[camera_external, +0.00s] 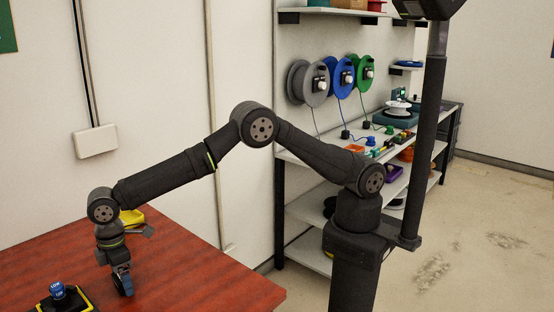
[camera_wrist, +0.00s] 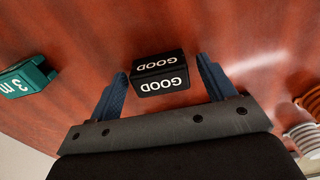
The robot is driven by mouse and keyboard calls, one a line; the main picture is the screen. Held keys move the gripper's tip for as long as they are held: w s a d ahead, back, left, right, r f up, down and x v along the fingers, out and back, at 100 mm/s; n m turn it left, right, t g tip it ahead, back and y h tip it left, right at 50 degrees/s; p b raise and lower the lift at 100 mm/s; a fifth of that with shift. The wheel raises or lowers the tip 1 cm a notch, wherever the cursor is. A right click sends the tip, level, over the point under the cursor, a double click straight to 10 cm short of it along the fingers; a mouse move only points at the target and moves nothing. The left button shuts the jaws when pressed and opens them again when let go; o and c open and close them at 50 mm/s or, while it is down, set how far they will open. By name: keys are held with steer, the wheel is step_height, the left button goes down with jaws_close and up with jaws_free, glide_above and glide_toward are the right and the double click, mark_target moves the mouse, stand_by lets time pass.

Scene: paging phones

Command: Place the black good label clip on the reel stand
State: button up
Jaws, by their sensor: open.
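The black label clip (camera_wrist: 160,75), with GOOD in white letters on two faces, sits on the red-brown table in the wrist view. My gripper (camera_wrist: 162,66) is open, with one blue finger on each side of the clip and a visible gap at both sides. In the external view my gripper (camera_external: 122,280) points down close to the table top; the clip cannot be made out there. A white reel on a teal base (camera_external: 398,113) stands on the shelf at the right; I cannot tell whether this is the reel stand.
A green block marked 3m (camera_wrist: 27,78) lies left of the clip. Ringed white and orange items (camera_wrist: 306,130) are at the right edge. A yellow tray (camera_external: 131,217) lies behind my wrist. A black-and-yellow base with blue pieces (camera_external: 62,296) is at the table's front left.

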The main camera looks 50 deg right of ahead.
step_height(320, 180, up, 16)
steer(key=shift+w+d+r, duration=0.15)
steer(key=shift+w, duration=0.05)
steer(key=shift+o, duration=0.4)
steer(key=shift+r, duration=0.5)
steer(key=shift+d, duration=0.1)
steer(key=s+d+f+y, duration=0.1)
steer(key=d+y, duration=0.3)
steer(key=d, duration=0.2)
steer(key=shift+t+y, duration=0.3)
steer(key=x, duration=1.1)
steer(key=shift+s+f, duration=0.2)
steer(key=shift+f, duration=0.25)
steer(key=shift+x, duration=2.95)
steer(key=shift+d, duration=0.2)
